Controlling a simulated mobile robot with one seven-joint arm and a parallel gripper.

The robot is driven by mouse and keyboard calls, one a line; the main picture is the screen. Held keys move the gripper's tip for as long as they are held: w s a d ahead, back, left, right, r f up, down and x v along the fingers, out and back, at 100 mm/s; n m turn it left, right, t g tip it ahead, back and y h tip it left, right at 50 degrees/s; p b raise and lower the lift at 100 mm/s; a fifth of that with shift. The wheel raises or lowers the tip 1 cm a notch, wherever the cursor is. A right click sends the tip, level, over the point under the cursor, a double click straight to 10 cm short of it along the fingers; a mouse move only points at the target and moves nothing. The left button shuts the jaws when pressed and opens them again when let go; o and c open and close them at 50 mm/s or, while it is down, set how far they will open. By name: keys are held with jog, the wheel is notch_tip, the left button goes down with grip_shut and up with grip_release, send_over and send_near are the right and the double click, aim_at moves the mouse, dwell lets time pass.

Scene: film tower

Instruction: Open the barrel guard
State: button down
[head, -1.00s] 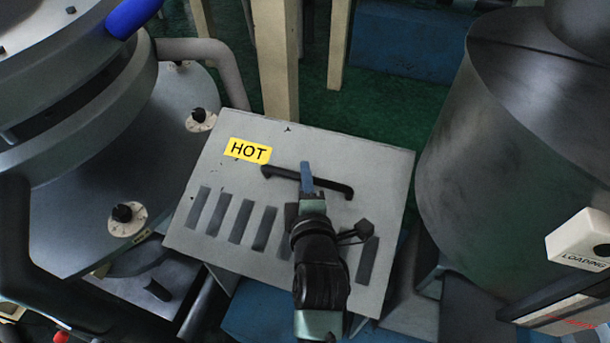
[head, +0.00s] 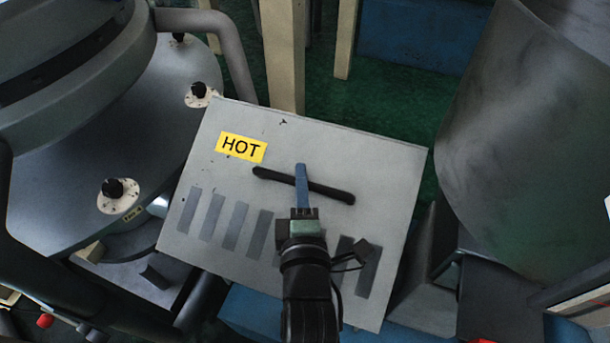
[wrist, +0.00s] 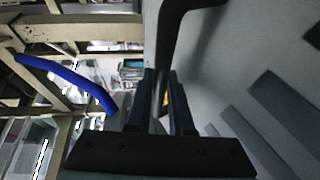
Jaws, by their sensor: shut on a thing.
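The barrel guard (head: 225,180) is a flat grey panel with a yellow HOT label (head: 241,147) and several dark slots. A black bar handle (head: 335,192) runs across its upper middle. My gripper (head: 302,172) reaches up from below over the panel, with its blue fingers at the handle's middle. In the wrist view, the black handle (wrist: 176,25) runs down between the two fingers of my gripper (wrist: 165,95), which are shut on it. My arm hides part of the panel's lower slots.
A large grey round machine with knobs (head: 113,188) stands at the left. A big grey cylinder (head: 520,140) stands close at the right. A cream post (head: 284,55) rises behind the panel. Green floor (head: 390,120) shows behind it.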

jog(key=shift+s+f, duration=0.2)
jog(key=c, duration=0.8)
grip_release()
jog(key=shift+s, duration=0.3)
jog(key=s+d+r+b, duration=0.1)
jog(key=s+b, duration=0.1)
jog(key=s, duration=1)
jog(key=shift+r+b, duration=0.3)
jog(key=shift+s, duration=0.1)
